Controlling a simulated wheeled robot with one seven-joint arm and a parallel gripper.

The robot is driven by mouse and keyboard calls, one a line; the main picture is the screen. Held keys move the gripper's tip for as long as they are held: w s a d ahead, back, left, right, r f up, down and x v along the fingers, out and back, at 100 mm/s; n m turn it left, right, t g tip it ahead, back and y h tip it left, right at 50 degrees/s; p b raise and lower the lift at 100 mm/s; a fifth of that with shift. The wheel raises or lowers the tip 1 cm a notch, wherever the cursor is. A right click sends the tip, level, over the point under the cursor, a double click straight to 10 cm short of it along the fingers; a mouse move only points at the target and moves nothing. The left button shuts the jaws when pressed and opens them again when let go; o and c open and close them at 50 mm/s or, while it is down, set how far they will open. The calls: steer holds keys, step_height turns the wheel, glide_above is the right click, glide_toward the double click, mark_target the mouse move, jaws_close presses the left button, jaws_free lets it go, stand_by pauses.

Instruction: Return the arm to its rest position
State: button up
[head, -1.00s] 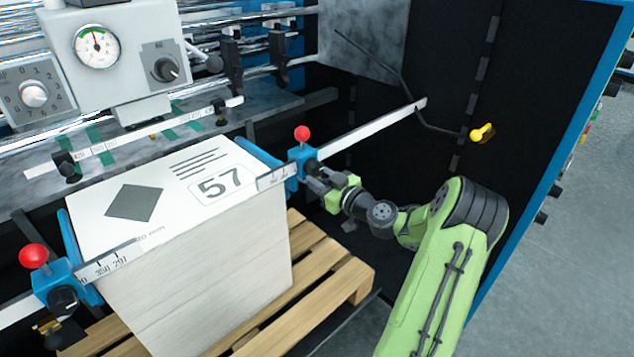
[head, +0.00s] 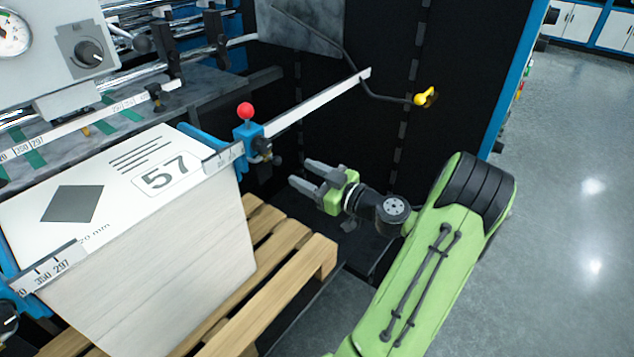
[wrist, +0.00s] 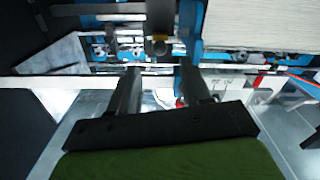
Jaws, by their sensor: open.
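My green arm reaches in from the lower right in the head view. My gripper (head: 305,175) is open and empty, its two grey fingers pointing left toward the blue side guide (head: 249,140) with the red ball knob (head: 245,111). A gap shows between the fingertips and the guide's dark knob (head: 263,150). In the wrist view the two dark fingers of my gripper (wrist: 158,75) stand apart with nothing held between them; a dark knob (wrist: 160,47) lies beyond them.
A paper stack (head: 200,255) marked 57 stands on a wooden pallet (head: 290,285) to the left. A white ruled bar (head: 320,105) and a black lever with a yellow knob (head: 424,97) are above my gripper. Grey floor (head: 565,220) is free at the right.

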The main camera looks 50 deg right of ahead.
steer(key=s, duration=0.3)
stand_by(0.5)
steer(key=w+a+f+n+g+y+p, duration=0.15)
steer(key=a+g, duration=0.35)
steer(key=a, duration=0.6)
steer(key=w+a+r+n+g+y, duration=0.1)
steer(key=w+a+n+g+y, duration=0.3)
steer(key=a, duration=0.8)
steer(key=s+a+r+m+g+h+p, duration=0.1)
steer(key=s+a+r+m+h, duration=0.2)
steer(key=s, duration=0.5)
steer(key=s+a+r+m+g+h+p, duration=0.1)
steer(key=s+a+r+m+g+h, duration=0.1)
steer(key=s, duration=0.7)
steer(key=a+r+m+h, duration=0.1)
steer(key=a+m, duration=0.1)
steer(key=m, duration=0.1)
steer(key=shift+a+r, duration=0.25)
steer(key=shift+r, duration=0.15)
